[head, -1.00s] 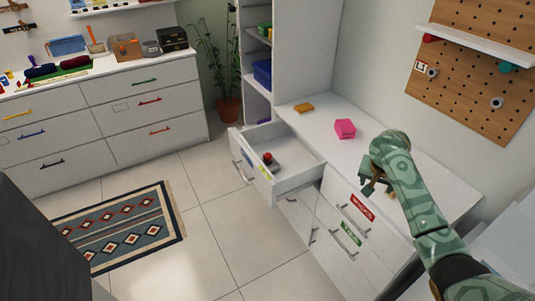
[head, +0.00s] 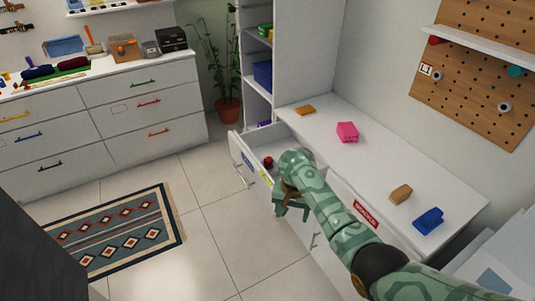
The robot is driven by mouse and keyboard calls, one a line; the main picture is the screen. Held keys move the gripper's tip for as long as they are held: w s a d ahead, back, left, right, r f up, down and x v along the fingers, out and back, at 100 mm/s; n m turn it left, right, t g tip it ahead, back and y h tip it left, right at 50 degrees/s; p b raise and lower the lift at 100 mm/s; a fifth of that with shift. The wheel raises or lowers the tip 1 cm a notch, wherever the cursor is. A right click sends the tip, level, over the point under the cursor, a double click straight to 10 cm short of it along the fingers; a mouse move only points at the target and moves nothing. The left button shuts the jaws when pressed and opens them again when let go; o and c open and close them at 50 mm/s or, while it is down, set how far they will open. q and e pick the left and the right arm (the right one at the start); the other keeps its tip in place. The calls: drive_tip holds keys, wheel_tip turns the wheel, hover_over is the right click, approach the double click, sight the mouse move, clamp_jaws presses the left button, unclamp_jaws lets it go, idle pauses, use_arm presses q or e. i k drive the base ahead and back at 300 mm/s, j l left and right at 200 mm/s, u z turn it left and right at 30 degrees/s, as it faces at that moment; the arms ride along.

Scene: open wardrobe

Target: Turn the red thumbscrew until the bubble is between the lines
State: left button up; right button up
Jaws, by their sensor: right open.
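The red thumbscrew (head: 268,161) shows as a small red knob inside the open drawer (head: 242,154), near the drawer's front. The bubble and its lines are too small or hidden to make out. My right gripper (head: 291,210) is open and empty. It points down in front of the open drawer, to the right of and nearer than the red knob, apart from it. My right wrist covers the right part of the drawer. My left gripper is not in view.
The white counter (head: 368,168) holds a pink block (head: 347,132), a yellow-brown item (head: 304,110), a tan block (head: 401,194) and a blue item (head: 428,220). A patterned rug (head: 115,232) lies on the floor at left. Floor between rug and drawers is clear.

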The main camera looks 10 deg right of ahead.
sight(269, 162)
drive_tip(key=i, duration=1.4)
